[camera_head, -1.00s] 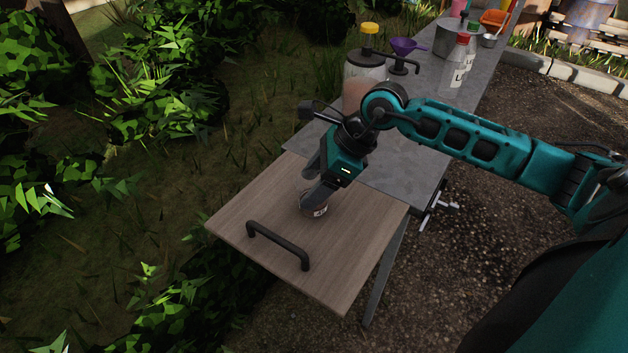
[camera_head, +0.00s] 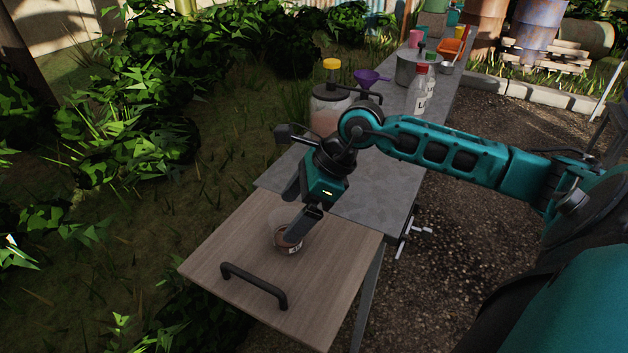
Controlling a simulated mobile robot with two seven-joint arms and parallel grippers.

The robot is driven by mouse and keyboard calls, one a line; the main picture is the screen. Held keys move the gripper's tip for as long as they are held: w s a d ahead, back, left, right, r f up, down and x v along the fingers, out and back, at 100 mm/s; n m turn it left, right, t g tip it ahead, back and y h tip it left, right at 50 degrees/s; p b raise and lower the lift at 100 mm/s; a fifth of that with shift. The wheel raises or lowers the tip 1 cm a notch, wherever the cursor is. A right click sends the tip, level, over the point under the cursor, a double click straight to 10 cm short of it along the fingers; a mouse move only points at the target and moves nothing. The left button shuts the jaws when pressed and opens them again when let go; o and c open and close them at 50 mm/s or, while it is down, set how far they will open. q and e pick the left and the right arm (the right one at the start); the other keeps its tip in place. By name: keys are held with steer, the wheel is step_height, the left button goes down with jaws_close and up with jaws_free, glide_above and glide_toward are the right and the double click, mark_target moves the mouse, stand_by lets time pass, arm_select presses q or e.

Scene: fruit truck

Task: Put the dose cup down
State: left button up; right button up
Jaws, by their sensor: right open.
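The dose cup (camera_head: 286,246), a small clear cup with a dark lower part and a pale label, stands upright on the wooden board (camera_head: 235,245). My right gripper (camera_head: 289,218) is open over the cup, its fingers pointing down toward the board. One finger overlaps the cup's near right side in the picture and hides part of it. I cannot tell whether the finger touches the cup. My left gripper is not in view.
A dark handle (camera_head: 254,287) stands up from the board's front. The board left of the cup is clear.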

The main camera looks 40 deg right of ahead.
steer(key=v, duration=0.9)
stand_by(0.4)
